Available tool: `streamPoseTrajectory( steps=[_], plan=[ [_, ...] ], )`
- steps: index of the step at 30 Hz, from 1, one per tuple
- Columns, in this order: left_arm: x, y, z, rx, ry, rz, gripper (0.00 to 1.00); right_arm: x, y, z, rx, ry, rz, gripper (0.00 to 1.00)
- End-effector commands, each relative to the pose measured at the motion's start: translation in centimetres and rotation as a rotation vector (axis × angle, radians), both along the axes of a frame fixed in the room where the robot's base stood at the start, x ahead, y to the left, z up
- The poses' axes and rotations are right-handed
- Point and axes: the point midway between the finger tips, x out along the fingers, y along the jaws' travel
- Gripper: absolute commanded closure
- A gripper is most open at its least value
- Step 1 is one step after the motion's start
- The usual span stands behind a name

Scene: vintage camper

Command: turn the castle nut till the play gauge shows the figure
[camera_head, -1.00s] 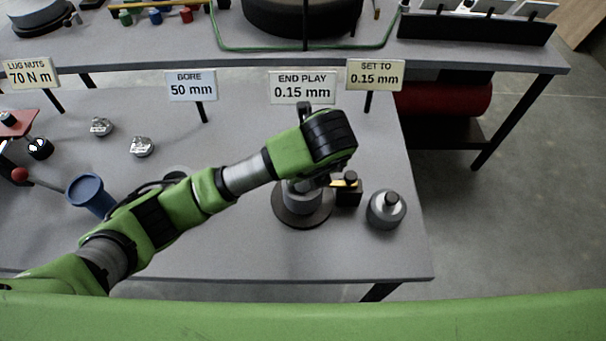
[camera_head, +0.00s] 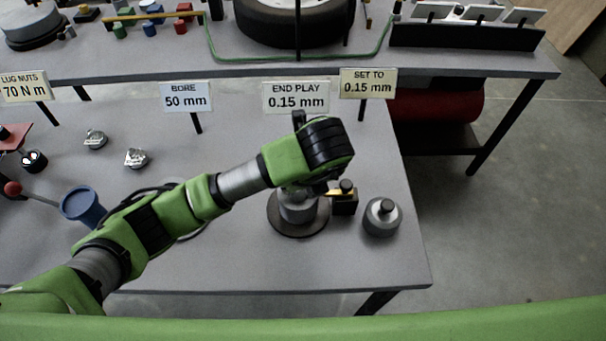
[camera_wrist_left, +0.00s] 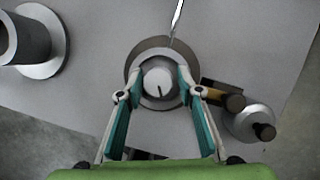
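The end play sign (camera_head: 296,97) reads 0.15 mm, and the set-to sign (camera_head: 367,83) beside it also reads 0.15 mm. The hub (camera_head: 297,208) stands on a dark round base, partly hidden under my left arm in the head view. In the left wrist view, a pale round nut (camera_wrist_left: 158,79) with a dark mark sits in the middle of the hub. My left gripper (camera_wrist_left: 160,76) points down over it, one fingertip on each side; whether the fingertips touch it is unclear. My right gripper is not in view.
A small dark block (camera_head: 344,199) with a yellow strip and a grey knobbed cylinder (camera_head: 381,217) stand close right of the hub. A blue cup (camera_head: 82,206) and two silver pieces (camera_head: 136,158) lie left. The bench's right edge is near.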

Motion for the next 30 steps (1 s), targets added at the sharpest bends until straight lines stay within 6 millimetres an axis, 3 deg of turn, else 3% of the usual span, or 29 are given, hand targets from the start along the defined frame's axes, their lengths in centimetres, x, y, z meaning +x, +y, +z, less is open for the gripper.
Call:
streamPoseTrajectory(
  steps=[21,30],
  plan=[
    [-3.4,-1.4,9.4,0.002,-0.006,0.001,0.66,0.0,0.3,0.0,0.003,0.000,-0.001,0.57],
    [-4.1,-1.6,10.6,0.003,-0.001,0.002,0.66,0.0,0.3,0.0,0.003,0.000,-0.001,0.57]
  ],
)
